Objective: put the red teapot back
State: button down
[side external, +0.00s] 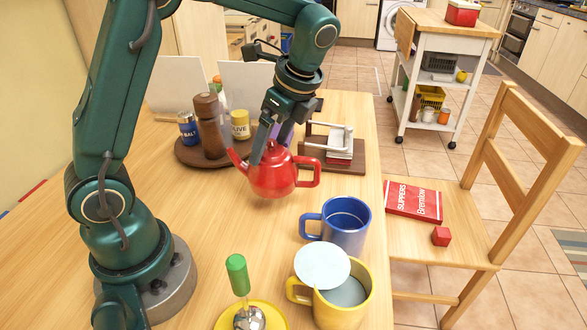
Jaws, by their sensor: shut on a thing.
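The red teapot (272,178) is near the middle of the wooden table, spout to the left and handle to the right. My gripper (268,146) comes down from above and is shut on the teapot near its lid. One dark finger lies over the left side of the lid and hides part of it. The teapot looks roughly upright. I cannot tell for sure whether its base touches the table or hangs just above it.
A round wooden tray (184,156) with a pepper mill (209,123) and jars is close on the left. A wooden board (313,157) with a white rack is behind right. A blue mug (346,235), yellow mug (352,309) and yellow saucer (275,318) stand in front. Bare table lies front left.

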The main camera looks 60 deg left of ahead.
jog(key=shift+f, duration=2)
grip_release()
jog(key=shift+f, duration=0.15)
jog(key=v, duration=1.2)
jog(key=n+t+h, duration=0.4)
jog(key=n+t, duration=0.3)
jog(key=n, duration=0.6)
send_near(276, 155)
jog(key=s+d+f, duration=0.3)
jog(key=s+d, duration=0.3)
jog(key=d, duration=0.1)
jog(key=shift+f+n, duration=0.15)
jog(key=shift+n, duration=0.15)
